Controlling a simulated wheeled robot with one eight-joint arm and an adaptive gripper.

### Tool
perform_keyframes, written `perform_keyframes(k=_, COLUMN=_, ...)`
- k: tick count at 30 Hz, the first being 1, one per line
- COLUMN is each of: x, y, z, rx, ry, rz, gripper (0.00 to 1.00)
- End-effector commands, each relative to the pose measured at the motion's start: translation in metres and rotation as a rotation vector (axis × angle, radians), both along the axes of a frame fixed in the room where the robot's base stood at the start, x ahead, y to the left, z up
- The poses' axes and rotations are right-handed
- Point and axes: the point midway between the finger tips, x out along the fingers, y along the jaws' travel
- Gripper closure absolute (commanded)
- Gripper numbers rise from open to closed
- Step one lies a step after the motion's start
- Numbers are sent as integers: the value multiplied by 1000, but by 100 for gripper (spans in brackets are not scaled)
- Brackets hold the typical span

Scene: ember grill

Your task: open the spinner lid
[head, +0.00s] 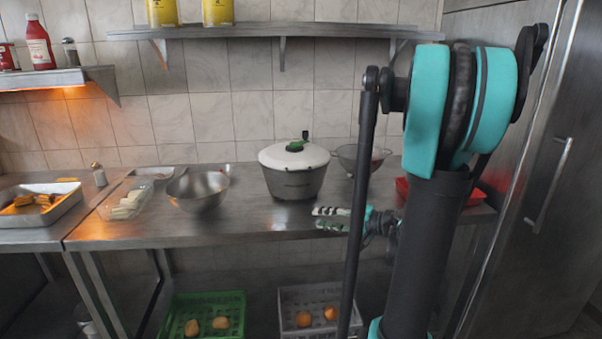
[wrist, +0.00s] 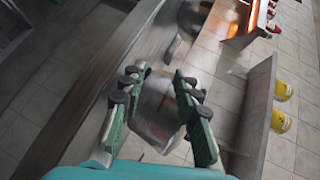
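The salad spinner (head: 291,184) stands upright on the steel counter, with a grey bowl. Its white lid (head: 270,156) sits on top, with a green knob (head: 294,146) and a dark upright piece beside it. My gripper (head: 318,218) is in front of the spinner and a little to its right, apart from it and lower than the lid. In the wrist view my gripper (wrist: 160,73) is open, its two green-and-black fingers spread with nothing held. A blurred grey, rounded shape, apparently the spinner (wrist: 156,108), shows beyond and between the fingers.
A steel bowl (head: 197,191) stands left of the spinner, and a colander (head: 346,157) stands close on its right. A red tray (head: 470,194) is partly behind my arm. A wall shelf (head: 250,31) with yellow tins hangs above.

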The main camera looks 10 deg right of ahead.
Motion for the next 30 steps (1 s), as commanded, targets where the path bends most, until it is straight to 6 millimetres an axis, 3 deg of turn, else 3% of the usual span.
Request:
perform_keyframes(k=1, x=10, y=-16, z=13, rx=68, ry=-41, rz=-26, gripper=69)
perform_keyframes(k=6, x=24, y=-54, z=54, rx=247, ry=-169, rz=-72, gripper=69)
perform_keyframes(k=11, x=26, y=-69, z=69, rx=311, ry=-222, rz=-86, gripper=69)
perform_keyframes(k=17, x=35, y=-59, z=72, rx=315, ry=-225, rz=-84, gripper=69)
perform_keyframes(k=30, x=85, y=-7, z=80, rx=315, ry=-223, rz=-82, gripper=69)
